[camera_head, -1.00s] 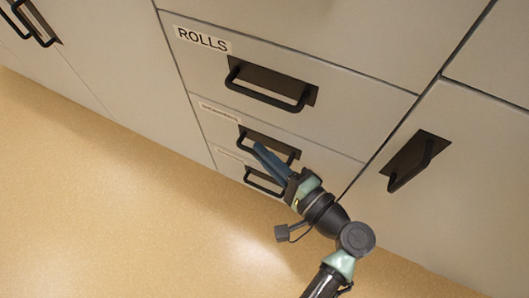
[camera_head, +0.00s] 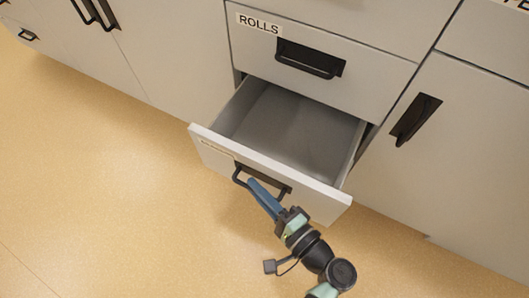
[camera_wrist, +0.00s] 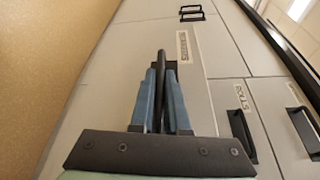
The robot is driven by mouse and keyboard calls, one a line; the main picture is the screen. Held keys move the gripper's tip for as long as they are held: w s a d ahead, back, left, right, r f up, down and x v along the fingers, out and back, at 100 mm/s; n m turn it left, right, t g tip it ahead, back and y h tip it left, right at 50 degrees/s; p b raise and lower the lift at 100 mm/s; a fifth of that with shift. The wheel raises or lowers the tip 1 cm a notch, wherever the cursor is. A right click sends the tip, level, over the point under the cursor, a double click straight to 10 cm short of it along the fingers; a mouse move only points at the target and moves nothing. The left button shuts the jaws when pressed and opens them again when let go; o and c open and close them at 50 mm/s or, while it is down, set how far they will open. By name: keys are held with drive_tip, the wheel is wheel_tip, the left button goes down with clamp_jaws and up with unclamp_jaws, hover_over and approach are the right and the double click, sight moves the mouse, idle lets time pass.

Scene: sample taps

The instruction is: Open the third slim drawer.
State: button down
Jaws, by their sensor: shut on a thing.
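The drawer (camera_head: 270,165) just below the ROLLS drawer stands open, pulled well out of the cabinet. Its grey inside looks empty. Its front bears a small label, too small to read, and a black bar handle (camera_head: 283,191). My gripper (camera_head: 256,186) is shut on this handle, its blue fingers on either side of the bar. In the wrist view the blue fingers (camera_wrist: 161,95) close around the dark handle bar (camera_wrist: 161,64), with the label (camera_wrist: 183,46) beside it. The lower drawer is hidden behind the open one.
The ROLLS drawer (camera_head: 340,85) above is shut. A cabinet door with a black handle (camera_head: 414,118) is at the right, and more doors with handles (camera_head: 95,12) are at the left. The tan floor (camera_head: 110,190) in front is clear.

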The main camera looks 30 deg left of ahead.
drive_tip(key=s+p, duration=0.5)
drive_tip(key=s, duration=1)
drive_tip(key=shift+s+a+p, duration=0.2)
drive_tip(key=shift+s+p, duration=0.1)
drive_tip(key=shift+s, duration=0.1)
drive_tip(key=c, duration=0.9)
unclamp_jaws()
drive_tip(key=p+v, duration=0.2)
drive_tip(key=v, duration=1.1)
